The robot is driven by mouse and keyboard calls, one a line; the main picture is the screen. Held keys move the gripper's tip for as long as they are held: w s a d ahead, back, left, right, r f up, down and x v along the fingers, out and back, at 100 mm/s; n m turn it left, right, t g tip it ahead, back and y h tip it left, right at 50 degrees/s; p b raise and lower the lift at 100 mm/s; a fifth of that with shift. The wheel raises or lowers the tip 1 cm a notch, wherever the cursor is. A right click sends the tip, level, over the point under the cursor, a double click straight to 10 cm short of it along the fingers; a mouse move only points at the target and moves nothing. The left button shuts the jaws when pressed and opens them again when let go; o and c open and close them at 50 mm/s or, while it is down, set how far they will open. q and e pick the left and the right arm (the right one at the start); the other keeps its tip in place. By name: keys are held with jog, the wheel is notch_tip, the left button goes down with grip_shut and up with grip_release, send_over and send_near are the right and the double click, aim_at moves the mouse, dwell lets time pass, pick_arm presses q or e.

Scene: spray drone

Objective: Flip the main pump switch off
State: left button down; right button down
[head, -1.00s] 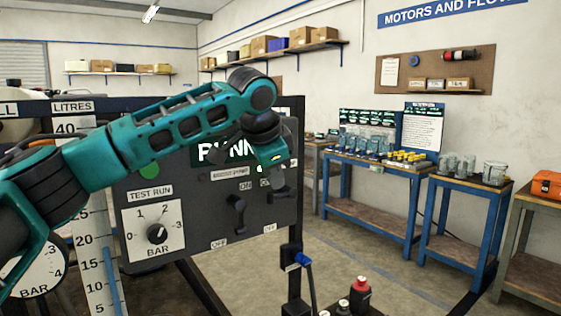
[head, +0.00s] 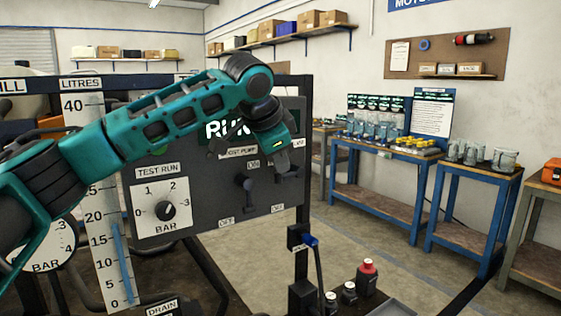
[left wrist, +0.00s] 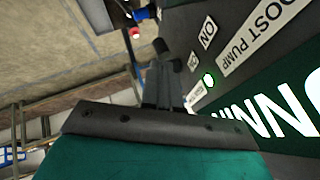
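The dark pump panel (head: 205,222) has a lit "RUN..." display (head: 214,130), partly covered by my left arm. The boost pump switch (head: 245,192) is a black lever left of my gripper. The other switch (head: 291,174), at the panel's right, is mostly hidden behind the fingers of my left gripper (head: 282,166); its name label is mostly covered. My left gripper is right at this switch; contact cannot be told. In the left wrist view, the narrow dark fingers (left wrist: 165,88) lie close together near an ON label and a lit green lamp (left wrist: 208,79). My right gripper is out of view.
A test run dial (head: 166,210) and a litres gauge (head: 110,240) are on the left.

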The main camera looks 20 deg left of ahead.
aim_at(281, 181)
pick_arm(q)
jog(key=shift+f, duration=0.2)
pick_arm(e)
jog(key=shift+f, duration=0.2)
